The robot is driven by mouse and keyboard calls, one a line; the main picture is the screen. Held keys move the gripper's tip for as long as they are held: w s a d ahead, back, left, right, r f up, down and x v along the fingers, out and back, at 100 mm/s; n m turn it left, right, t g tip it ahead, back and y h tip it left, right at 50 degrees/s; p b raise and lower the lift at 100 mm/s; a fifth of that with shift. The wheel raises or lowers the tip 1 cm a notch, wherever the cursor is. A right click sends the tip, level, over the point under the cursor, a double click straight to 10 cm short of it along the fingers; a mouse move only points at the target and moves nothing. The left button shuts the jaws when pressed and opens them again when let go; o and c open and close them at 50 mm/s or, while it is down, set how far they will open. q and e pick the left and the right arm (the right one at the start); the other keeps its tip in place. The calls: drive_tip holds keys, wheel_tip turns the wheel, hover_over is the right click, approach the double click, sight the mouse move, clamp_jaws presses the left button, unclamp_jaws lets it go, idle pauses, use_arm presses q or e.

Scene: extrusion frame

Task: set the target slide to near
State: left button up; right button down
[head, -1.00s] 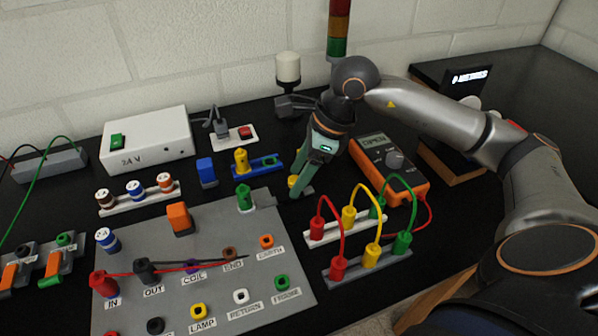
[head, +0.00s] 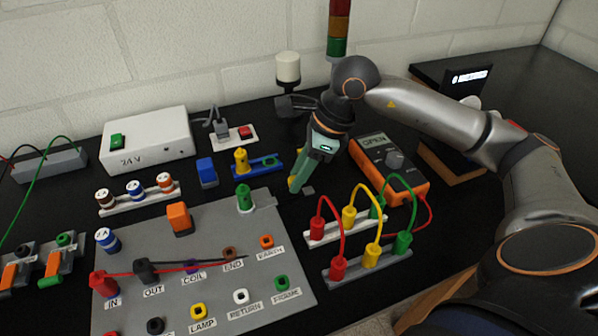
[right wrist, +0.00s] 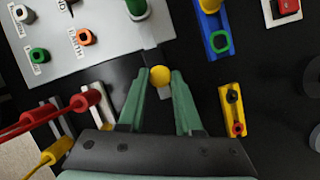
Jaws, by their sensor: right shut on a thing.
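A small round yellow knob (right wrist: 160,75) sits between the fingertips of my right gripper (right wrist: 161,82) in the right wrist view. My right gripper, with green fingers, is shut on this knob low over the black table; it also shows in the head view (head: 296,186). In the head view the fingers hide most of the knob, and a small grey piece (head: 307,190) shows just right of the tips. I cannot read any near or far marking on the slide. My left gripper is not in view.
The grey panel (head: 140,240) with sockets lies to the left. A blue rail (head: 268,162) with a yellow plug lies behind it. Patch leads on a rack (head: 340,272) stand in front right, and an orange multimeter (head: 412,192) is close on the right.

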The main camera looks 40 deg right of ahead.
sight(281, 196)
drive_tip(key=shift+a, duration=0.1)
idle(0.7)
drive_tip(key=shift+w+a, duration=0.25)
drive_tip(key=shift+a, duration=0.65)
drive_tip(key=shift+w+a, duration=0.2)
drive_tip(key=shift+a, duration=0.7)
drive_tip(key=c, duration=0.6)
unclamp_jaws()
drive_tip(key=shift+r, duration=0.1)
